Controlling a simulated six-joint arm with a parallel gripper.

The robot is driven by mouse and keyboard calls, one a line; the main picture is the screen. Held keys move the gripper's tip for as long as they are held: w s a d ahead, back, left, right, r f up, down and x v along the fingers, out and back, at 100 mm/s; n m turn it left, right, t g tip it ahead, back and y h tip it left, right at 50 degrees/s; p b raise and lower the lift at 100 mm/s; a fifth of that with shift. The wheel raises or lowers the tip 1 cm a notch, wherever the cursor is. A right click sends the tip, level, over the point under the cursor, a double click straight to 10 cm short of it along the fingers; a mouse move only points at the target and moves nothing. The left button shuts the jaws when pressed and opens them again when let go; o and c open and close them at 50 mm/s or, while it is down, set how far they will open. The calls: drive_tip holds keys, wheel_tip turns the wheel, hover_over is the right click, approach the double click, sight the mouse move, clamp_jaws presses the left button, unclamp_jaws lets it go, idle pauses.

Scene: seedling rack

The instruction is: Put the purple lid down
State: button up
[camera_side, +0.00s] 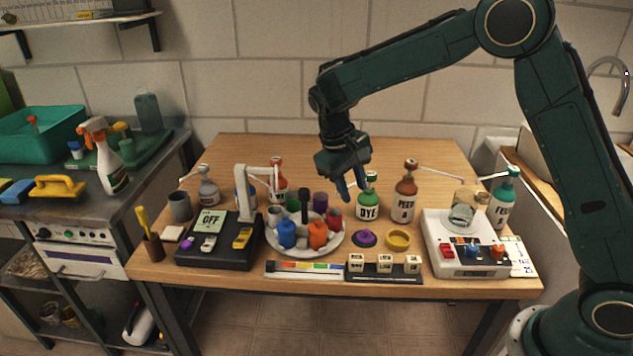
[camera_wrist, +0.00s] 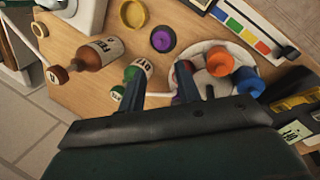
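The purple lid (camera_side: 365,238) lies flat on the wooden table, between the round white tray and a yellow ring-shaped dish. It also shows in the wrist view (camera_wrist: 163,39), apart from everything around it. My gripper (camera_side: 351,190) hangs above the table, up and slightly left of the lid in the side view, beside the green DYE bottle. In the wrist view my gripper's two fingers (camera_wrist: 158,78) are spread with a clear gap and nothing held between them. The lid lies beyond the fingertips, touching neither.
The green DYE bottle (camera_side: 368,200) and a brown bottle (camera_side: 404,192) stand close by. The round tray (camera_side: 338,243) holds several coloured pots. The yellow dish (camera_side: 398,239) is right of the lid. Lettered blocks (camera_side: 384,264) stand in front. A scale-like white device (camera_side: 467,262) is at right.

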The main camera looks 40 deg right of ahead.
drive_tip(key=s+d+r+t+y, duration=0.1)
drive_tip(key=s+d+r+t, duration=0.2)
drive_tip(key=s+r, duration=0.95)
drive_tip(key=s+a+r+t+y, duration=0.1)
drive_tip(key=s+t, duration=0.3)
drive_tip(key=s, duration=1.1)
drive_tip(key=shift+s+a+r+n+y, duration=0.2)
drive_tip(key=shift+n+y, duration=0.1)
drive_tip(key=shift+y, duration=0.2)
